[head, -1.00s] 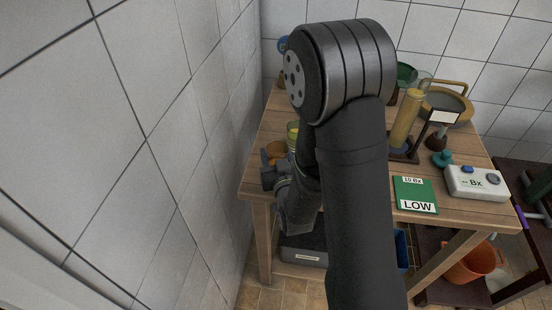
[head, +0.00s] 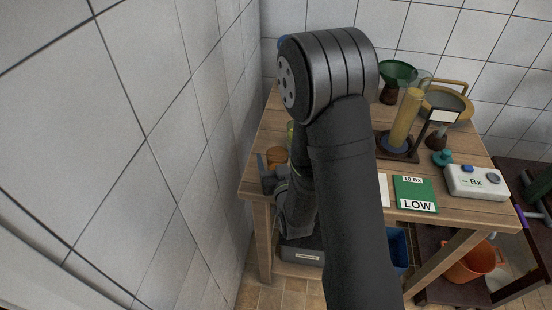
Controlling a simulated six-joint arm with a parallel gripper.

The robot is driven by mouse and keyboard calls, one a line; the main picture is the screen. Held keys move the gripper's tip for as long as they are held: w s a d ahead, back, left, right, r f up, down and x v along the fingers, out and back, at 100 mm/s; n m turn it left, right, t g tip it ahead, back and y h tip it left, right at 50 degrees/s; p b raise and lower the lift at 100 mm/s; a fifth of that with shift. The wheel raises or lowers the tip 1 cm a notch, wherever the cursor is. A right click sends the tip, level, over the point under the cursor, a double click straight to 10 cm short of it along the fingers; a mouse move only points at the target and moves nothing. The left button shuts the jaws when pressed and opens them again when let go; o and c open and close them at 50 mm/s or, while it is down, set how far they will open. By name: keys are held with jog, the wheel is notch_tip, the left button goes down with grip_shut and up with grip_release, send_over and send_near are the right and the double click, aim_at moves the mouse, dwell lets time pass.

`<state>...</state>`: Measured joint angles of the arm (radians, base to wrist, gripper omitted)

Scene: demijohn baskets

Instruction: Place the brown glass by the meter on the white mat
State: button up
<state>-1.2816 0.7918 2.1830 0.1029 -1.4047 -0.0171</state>
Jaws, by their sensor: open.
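A small brown glass (head: 277,155) stands near the left edge of the wooden table. My gripper (head: 268,172) is open beside it, on its near side; my arm hides part of the gripper, and I cannot tell whether the fingers touch the glass. The meter (head: 478,182), a white box with a "-- Bx" display, is at the right of the table. A strip of the white mat (head: 384,190) shows between my arm and the green "LOW" card (head: 415,194); the rest is hidden behind my arm.
A yellow cylinder (head: 406,118) stands on a dark base behind the card. A teal stopper (head: 442,157) is by the meter. A tiled wall (head: 215,150) is close on the left.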

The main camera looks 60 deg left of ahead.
jog(key=v, duration=1.6)
jog(key=shift+s+d, duration=0.2)
jog(key=shift+d, duration=0.1)
jog(key=shift+o, duration=0.6)
jog(key=shift+s+d, duration=0.1)
jog(key=shift+d, duration=0.25)
